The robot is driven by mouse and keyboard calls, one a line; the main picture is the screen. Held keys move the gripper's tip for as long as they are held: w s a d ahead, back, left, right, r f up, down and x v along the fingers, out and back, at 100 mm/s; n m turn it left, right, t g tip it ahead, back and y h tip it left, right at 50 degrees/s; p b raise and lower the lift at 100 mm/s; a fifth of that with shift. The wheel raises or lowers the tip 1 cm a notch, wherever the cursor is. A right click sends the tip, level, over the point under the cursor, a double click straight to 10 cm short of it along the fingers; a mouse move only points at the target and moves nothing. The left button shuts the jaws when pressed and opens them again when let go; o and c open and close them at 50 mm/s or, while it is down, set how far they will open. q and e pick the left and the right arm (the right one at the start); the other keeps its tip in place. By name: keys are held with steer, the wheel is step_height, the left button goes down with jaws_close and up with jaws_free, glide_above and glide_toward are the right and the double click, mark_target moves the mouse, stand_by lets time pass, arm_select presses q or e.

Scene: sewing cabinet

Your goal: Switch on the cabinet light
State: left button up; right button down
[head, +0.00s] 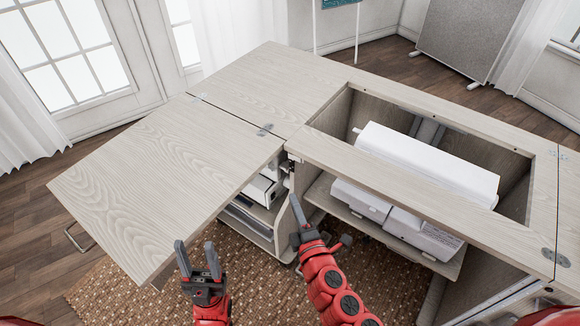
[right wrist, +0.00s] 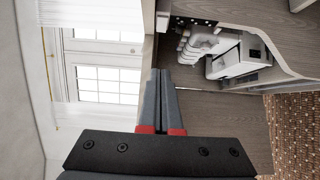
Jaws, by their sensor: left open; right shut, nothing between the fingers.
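The sewing cabinet (head: 280,72) has a pale wood top with an open well at the right and a leaf spread out at the left. A small dark fitting (head: 291,164) sits under the top's edge at the inner corner; I cannot tell whether it is the light switch. A dark strip with small bits (right wrist: 194,21) shows in the right wrist view. No lit lamp is clear. My right gripper (head: 298,207) is shut and empty, pointing up, below and in front of that corner. It shows in the right wrist view (right wrist: 164,76). My left gripper (head: 196,253) is open and empty, in front of the leaf.
A white sewing machine (head: 425,160) lies in the well. Shelves with white items (head: 262,190) stand under the corner. The leaf (head: 150,170) overhangs at the left. A woven rug (head: 120,290) covers the floor.

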steer(key=p, duration=0.1)
glide_toward(295, 158)
steer(key=w+a, duration=0.5)
steer(key=w, duration=0.1)
steer(key=shift+w+d+f, duration=0.15)
steer(key=shift+w+d, duration=0.25)
steer(key=shift+w, duration=0.05)
